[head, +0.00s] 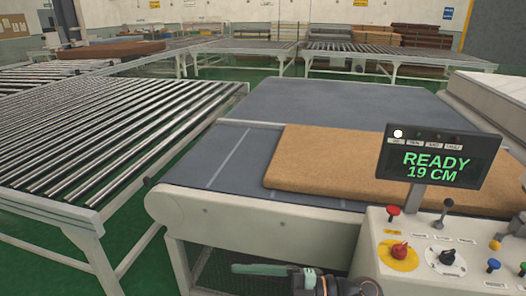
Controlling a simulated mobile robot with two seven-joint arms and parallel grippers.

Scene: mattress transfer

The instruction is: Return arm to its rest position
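One gripper (240,269), which I take to be my right, shows at the bottom edge, with its arm coming in from the bottom, right of centre. Its teal finger part points left, in front of the conveyor's near end. It is seen edge-on, so whether it is open or shut is unclear; no object shows in it. My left gripper is not in view. A brown mattress (330,165) lies flat on the grey conveyor belt (215,150), partly hidden by the display.
A control panel (372,262) with coloured buttons and knobs stands at lower right, close to the arm. Its display (438,162) reads READY 19 CM. A roller table (100,140) is at left. Green floor shows between table and conveyor. More roller lines and stacked mattresses stand behind.

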